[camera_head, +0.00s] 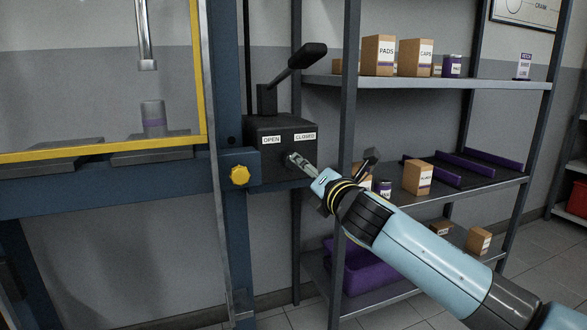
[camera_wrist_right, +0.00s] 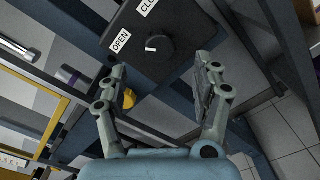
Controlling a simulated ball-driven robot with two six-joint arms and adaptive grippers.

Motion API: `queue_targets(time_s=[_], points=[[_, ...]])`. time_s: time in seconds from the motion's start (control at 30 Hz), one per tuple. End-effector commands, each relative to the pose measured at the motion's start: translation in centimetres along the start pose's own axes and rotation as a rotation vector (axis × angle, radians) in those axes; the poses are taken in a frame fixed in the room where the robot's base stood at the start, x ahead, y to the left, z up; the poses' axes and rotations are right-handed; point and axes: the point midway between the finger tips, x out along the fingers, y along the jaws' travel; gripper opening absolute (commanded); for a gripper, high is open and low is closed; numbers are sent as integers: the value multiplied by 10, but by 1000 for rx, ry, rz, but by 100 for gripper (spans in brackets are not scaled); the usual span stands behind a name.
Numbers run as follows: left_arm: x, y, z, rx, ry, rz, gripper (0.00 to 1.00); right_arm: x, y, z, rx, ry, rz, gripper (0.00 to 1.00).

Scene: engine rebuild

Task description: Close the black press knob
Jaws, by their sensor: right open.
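The black press knob (camera_wrist_right: 165,49) sits on the face of a dark control box (camera_head: 268,133). The wrist view shows it round, with a short white mark on its side toward the OPEN label (camera_wrist_right: 121,40). The CLOSED label (camera_head: 305,136) is at the upper right of the box face in the head view. My right gripper (camera_wrist_right: 160,70) is open, its fingers spread either side of the knob's line and apart from it. In the head view this gripper (camera_head: 303,166) is just in front of the box and largely hides the knob. My left gripper is not in view.
A lever with a black handle (camera_head: 306,56) rises from the box. A yellow star knob (camera_head: 240,175) is on the blue press frame (camera_head: 110,187) at left. A shelf rack (camera_head: 440,84) with boxes stands close to the right, behind my arm.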

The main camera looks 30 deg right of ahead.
Motion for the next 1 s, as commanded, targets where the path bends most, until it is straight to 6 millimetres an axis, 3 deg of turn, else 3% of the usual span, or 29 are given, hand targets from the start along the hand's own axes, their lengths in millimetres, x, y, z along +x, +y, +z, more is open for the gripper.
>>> queue_targets(time_s=[0.2, 0.4, 0.8, 1.0], points=[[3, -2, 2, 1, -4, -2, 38, 46, 0, 0, 4, -1, -1, 67], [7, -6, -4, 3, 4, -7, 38, 75, -1, -1, 4, 1, -2, 67], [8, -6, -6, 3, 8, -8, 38, 86, 0, -1, 3, 2, -1, 67], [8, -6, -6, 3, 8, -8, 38, 86, 0, -1, 3, 2, -2, 43]])
